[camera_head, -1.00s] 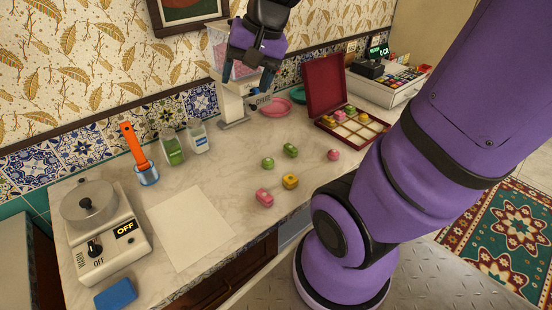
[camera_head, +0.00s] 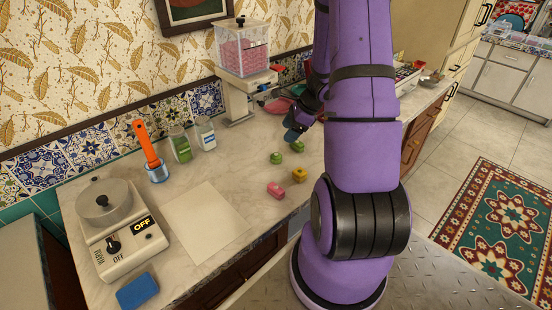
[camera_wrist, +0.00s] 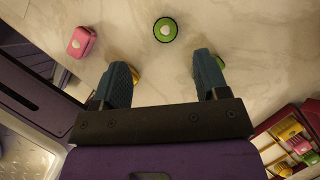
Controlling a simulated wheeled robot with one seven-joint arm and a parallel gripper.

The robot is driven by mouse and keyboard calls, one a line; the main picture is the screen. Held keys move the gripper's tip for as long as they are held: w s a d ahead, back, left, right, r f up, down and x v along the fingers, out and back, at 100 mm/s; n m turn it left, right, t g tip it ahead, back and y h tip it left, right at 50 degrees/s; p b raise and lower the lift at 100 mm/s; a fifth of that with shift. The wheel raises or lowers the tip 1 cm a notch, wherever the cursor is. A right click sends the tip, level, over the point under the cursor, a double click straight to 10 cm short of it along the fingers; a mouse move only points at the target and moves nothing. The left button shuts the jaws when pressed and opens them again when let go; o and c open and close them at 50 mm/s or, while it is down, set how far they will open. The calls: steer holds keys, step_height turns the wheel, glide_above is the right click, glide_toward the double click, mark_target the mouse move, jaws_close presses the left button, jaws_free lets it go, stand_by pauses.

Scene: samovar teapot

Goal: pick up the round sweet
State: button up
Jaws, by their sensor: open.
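A round green sweet with a pale centre (camera_head: 276,158) lies on the marble counter. In the wrist view the round green sweet (camera_wrist: 166,30) lies beyond the fingertips, between their lines and apart from them. My gripper (camera_head: 292,130) is open and empty above the counter, near the green sweets; its two blue fingers show in the wrist view (camera_wrist: 162,66). A second green sweet (camera_head: 297,146) lies close under the gripper and is partly hidden behind the right finger in the wrist view (camera_wrist: 219,62).
A yellow sweet (camera_head: 299,174) and a pink sweet (camera_head: 275,190) lie nearby. The red sweet box (camera_wrist: 262,130) shows at the wrist view's lower right. My arm hides part of the counter.

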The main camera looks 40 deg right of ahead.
mark_target(277, 154)
steer(key=shift+m, duration=0.5)
steer(key=x, duration=0.4)
steer(key=d+x, duration=0.1)
steer(key=x, duration=0.3)
steer(key=s+f+x, duration=0.1)
steer(key=x, duration=0.2)
steer(key=shift+w+d+f, duration=0.2)
steer(key=shift+d+f, duration=0.05)
steer(key=shift+f, duration=0.1)
steer(key=shift+c, duration=0.3)
steer(key=c, duration=0.9)
